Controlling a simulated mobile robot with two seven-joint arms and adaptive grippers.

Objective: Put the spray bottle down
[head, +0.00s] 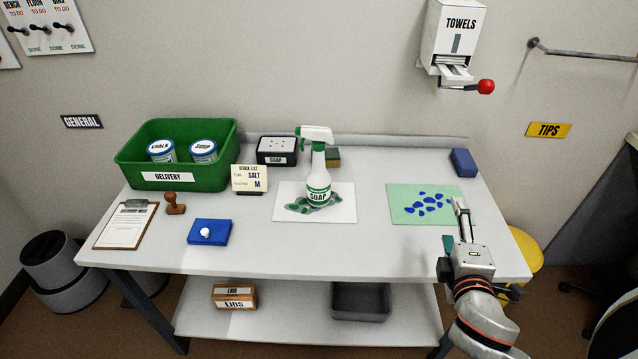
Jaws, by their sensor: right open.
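The spray bottle (319,178) is white with a green trigger and a SOAP label. It stands upright on the white sheet with green blotches (343,210) in the middle of the bench. My right gripper (454,222) is open and empty. It is over the bench at the right, by the lower right corner of the green sheet with blue spots (400,212), well apart from the bottle. My left gripper is not in view.
A green DELIVERY crate (168,181) with two tins stands at the back left. A black SOAP box (277,150) and a sponge (332,157) are behind the bottle. A clipboard (126,226), stamp (175,204) and blue pad (209,232) lie left. Bench (300,250) front is clear.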

